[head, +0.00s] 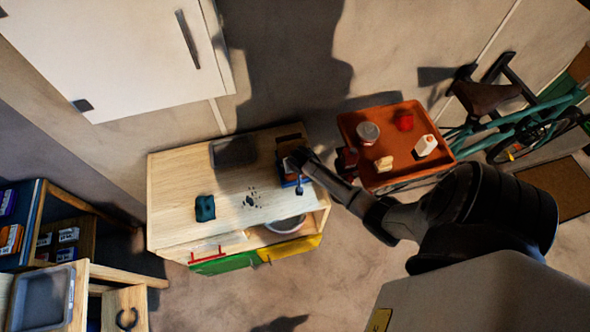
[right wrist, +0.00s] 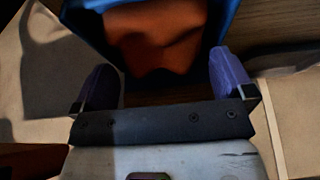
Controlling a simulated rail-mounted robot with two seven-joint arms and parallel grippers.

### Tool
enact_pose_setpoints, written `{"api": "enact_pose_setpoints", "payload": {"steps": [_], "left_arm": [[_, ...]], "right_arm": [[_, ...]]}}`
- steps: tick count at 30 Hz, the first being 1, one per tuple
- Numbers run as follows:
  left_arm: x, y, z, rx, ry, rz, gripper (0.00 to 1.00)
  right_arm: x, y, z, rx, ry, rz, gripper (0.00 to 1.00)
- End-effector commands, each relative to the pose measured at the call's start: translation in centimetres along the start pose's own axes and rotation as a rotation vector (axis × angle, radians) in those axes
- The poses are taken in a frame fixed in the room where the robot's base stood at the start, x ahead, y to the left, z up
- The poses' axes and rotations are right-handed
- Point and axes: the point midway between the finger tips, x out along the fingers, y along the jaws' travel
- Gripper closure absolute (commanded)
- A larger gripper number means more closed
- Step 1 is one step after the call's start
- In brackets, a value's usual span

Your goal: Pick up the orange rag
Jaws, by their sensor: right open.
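The orange rag (right wrist: 160,45) lies crumpled inside a blue open-topped bin (right wrist: 85,22) in the right wrist view. My right gripper (right wrist: 166,80) is open and empty, with its purple fingers either side of the rag's near end and apart from it. In the head view the gripper (head: 298,160) is over the right end of the wooden worktop, at the bin (head: 289,183). The arm partly hides the bin and rag there. My left gripper is not in view.
The worktop (head: 170,190) carries a dark teal cloth (head: 204,208), small dark bits (head: 252,198) and a dark inset (head: 234,152). A white bowl (head: 286,224) sits below its front edge. An orange tray (head: 350,122) with several items stands to the right, near a bicycle (head: 520,120).

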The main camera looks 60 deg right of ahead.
Motion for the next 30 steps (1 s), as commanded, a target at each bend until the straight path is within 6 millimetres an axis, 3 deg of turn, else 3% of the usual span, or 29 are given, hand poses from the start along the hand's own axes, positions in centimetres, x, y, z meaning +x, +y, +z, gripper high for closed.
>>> {"api": "enact_pose_setpoints", "payload": {"steps": [7,22,30], "left_arm": [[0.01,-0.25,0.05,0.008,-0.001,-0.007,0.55],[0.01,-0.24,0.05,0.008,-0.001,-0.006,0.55],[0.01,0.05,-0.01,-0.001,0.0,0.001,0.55]], "right_arm": [[0.04,-0.01,0.0,0.0,0.0,0.0,0.01],[0.03,-0.01,0.02,0.0,0.0,0.0,0.49],[-0.01,-0.01,0.03,0.0,0.0,-0.001,0.5]]}}
